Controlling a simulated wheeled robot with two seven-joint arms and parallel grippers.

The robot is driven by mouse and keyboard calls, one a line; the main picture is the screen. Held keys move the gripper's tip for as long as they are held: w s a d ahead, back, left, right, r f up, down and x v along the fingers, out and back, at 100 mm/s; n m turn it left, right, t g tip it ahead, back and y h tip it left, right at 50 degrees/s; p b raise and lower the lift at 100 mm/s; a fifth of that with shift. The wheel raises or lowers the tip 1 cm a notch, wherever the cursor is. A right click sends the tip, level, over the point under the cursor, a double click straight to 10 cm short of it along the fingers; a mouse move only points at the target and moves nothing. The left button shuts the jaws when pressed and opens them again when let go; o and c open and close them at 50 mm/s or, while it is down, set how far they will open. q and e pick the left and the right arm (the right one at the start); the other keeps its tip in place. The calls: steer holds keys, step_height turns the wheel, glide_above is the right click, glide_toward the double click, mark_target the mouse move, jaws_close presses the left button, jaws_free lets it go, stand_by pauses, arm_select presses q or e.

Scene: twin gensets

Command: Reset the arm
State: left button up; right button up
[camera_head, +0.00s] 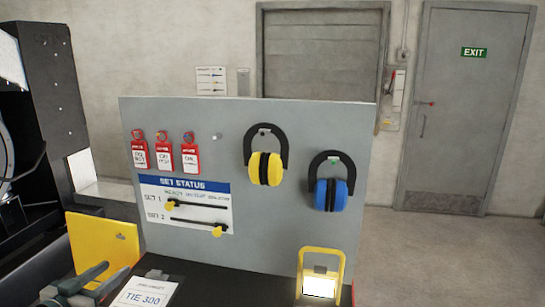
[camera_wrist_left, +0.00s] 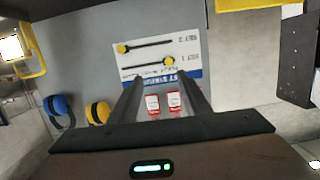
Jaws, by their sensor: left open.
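My left gripper (camera_head: 88,283) is at the lower left of the head view, in front of the yellow plate and apart from the grey board (camera_head: 310,120). In the left wrist view the left gripper (camera_wrist_left: 162,80) shows two parted fingers with nothing held between them. That view sees the board upside down, with the set status panel (camera_wrist_left: 160,55) and red tags beyond the fingers. In the head view the status panel (camera_head: 187,203) has two black slots with yellow knobs. My right gripper is in neither view.
Red tags (camera_head: 164,155), yellow ear defenders (camera_head: 265,168) and blue ear defenders (camera_head: 331,194) hang on the board. A yellow-framed lamp (camera_head: 321,270) and a label card (camera_head: 147,291) are on the dark bench. A yellow plate (camera_head: 88,240) stands close to the gripper. Open floor lies right.

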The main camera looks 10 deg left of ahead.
arm_select(q)
steer(key=s+d+f+g, duration=0.2)
steer(key=s+d+f, duration=0.2)
steer(key=f, duration=0.3)
steer(key=s+d+f+g, duration=0.2)
steer(key=s+d+f, duration=0.1)
steer(key=f, duration=0.4)
steer(key=s+d+f+m+g, duration=0.1)
steer(key=s+d+f+g, duration=0.3)
steer(key=s+d+f, duration=0.55)
steer(key=s+d+f+g, duration=0.4)
steer(key=s+d, duration=0.6)
steer(key=s, duration=0.8)
step_height(320, 180, down, 34)
steer(key=r+g+b, duration=0.1)
steer(key=g+b, duration=0.1)
steer(key=b, duration=0.3)
steer(key=s+a+f+b, duration=0.3)
steer(key=s+f+b, duration=0.2)
steer(key=s+f, duration=1.3)
steer(key=shift+s+a+f+g+y, duration=0.15)
steer(key=shift+s+f+g+y, duration=0.25)
steer(key=shift+f, duration=1.75)
